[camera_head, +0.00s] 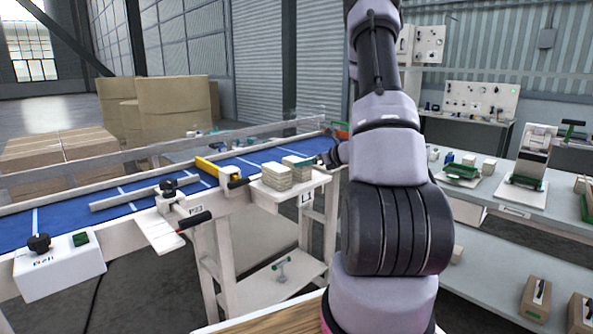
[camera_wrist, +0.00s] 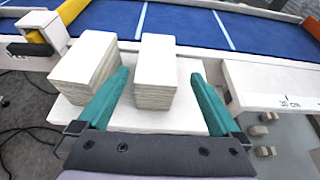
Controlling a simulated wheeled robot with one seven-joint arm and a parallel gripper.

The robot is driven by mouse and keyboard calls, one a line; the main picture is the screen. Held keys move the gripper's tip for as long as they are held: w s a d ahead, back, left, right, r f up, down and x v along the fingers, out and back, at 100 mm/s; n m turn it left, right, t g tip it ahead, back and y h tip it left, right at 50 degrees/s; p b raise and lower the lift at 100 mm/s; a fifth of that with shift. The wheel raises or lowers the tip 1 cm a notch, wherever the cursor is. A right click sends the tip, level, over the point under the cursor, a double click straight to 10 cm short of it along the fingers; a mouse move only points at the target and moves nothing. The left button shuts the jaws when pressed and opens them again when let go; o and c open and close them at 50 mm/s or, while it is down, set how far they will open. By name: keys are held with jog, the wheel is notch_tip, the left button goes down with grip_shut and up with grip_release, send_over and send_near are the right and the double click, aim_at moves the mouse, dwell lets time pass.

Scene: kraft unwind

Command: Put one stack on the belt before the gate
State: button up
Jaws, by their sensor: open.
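Two stacks of pale cards stand side by side on a white shelf (camera_wrist: 125,118) in front of the belt. The left stack (camera_wrist: 88,65) and right stack (camera_wrist: 155,72) are upright, with a narrow gap between them. In the head view they show as a nearer stack (camera_head: 277,177) and a farther stack (camera_head: 298,167). My gripper (camera_wrist: 159,76) is open, its teal fingers to either side of the right stack; I cannot tell whether they touch it. The blue belt (camera_wrist: 185,22) runs behind the shelf. A yellow gate bar (camera_head: 209,168) reaches over the belt.
A long rail (camera_head: 135,198) lies along the belt. A black-handled lever (camera_head: 192,220) sticks out at the near side, and a white control box (camera_head: 60,268) stands at left. Side tables (camera_head: 515,197) with small parts stand at right. The belt beyond the stacks looks clear.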

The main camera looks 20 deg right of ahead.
jog(key=x, duration=0.4)
jog(key=shift+a, duration=0.2)
grip_shut()
